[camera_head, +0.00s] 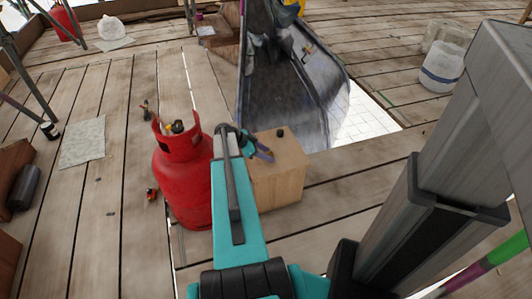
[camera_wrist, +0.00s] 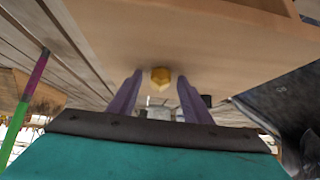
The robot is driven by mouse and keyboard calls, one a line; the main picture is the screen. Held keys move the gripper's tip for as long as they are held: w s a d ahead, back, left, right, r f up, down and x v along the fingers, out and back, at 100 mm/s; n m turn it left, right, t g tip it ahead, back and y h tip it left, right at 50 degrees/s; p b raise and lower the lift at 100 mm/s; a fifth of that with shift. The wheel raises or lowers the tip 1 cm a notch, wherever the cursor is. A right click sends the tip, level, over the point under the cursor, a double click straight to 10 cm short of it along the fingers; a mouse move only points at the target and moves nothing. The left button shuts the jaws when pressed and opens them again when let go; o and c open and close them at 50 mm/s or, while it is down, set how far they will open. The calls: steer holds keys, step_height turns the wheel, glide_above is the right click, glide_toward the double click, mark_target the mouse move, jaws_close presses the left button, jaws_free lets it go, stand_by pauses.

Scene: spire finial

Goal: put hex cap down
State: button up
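A small brass-yellow hex cap (camera_wrist: 160,77) shows in the wrist view against the pale wooden face of a box. My gripper (camera_wrist: 159,84) has its two purple fingers apart, one on each side of the cap, with a visible gap to each. I cannot tell whether the cap touches the box. In the head view my gripper (camera_head: 260,151) is at the left part of the wooden box (camera_head: 280,182); the cap cannot be made out there.
A red gas cylinder (camera_head: 184,185) stands just left of the box and my arm. A small black knob (camera_head: 280,133) sits on the box top. Behind is a dark chute (camera_head: 290,95) beside an opening in the plank floor. A white bucket (camera_head: 442,70) stands far right.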

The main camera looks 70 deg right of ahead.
steer(key=shift+r, duration=0.2)
steer(key=shift+p+v, duration=0.85)
steer(key=shift+v, duration=2.9)
steer(key=shift+s+f, duration=0.1)
